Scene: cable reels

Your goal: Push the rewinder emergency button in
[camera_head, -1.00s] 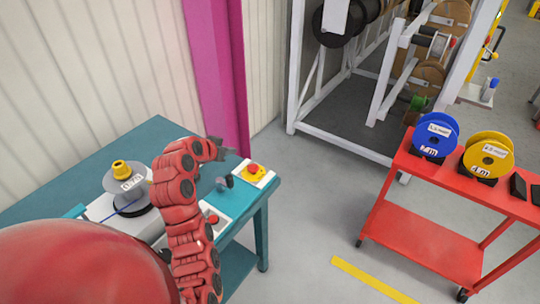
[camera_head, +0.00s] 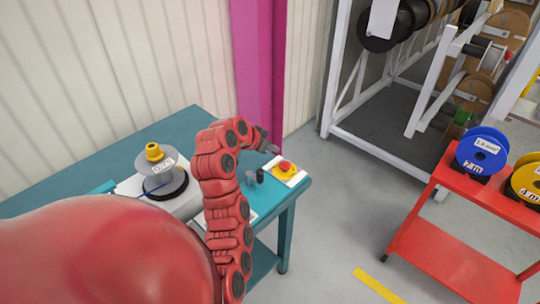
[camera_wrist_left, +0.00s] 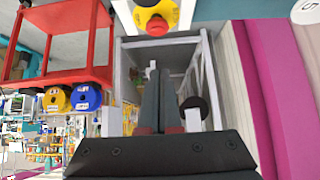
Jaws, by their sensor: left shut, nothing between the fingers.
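The rewinder emergency button (camera_head: 285,166) is a red mushroom knob on a yellow base, on a white plate at the right end of the teal table (camera_head: 185,122). In the left wrist view the red button (camera_wrist_left: 157,27) shows at the top, beyond the fingertips. My left gripper (camera_head: 276,150) is shut and empty. Its tips are close to the button, just above and left of it in the head view; I cannot tell whether they touch. The rewinder (camera_head: 160,172), with a grey reel and yellow knob, stands on the table, partly hidden by my arm. My right gripper is not in view.
A red cart (camera_head: 455,250) with blue and yellow reels stands at the right. A white rack (camera_head: 350,70) with reels is at the back. A magenta post (camera_head: 262,70) and white wall stand behind the table. Small dark knobs (camera_head: 255,176) are beside the plate.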

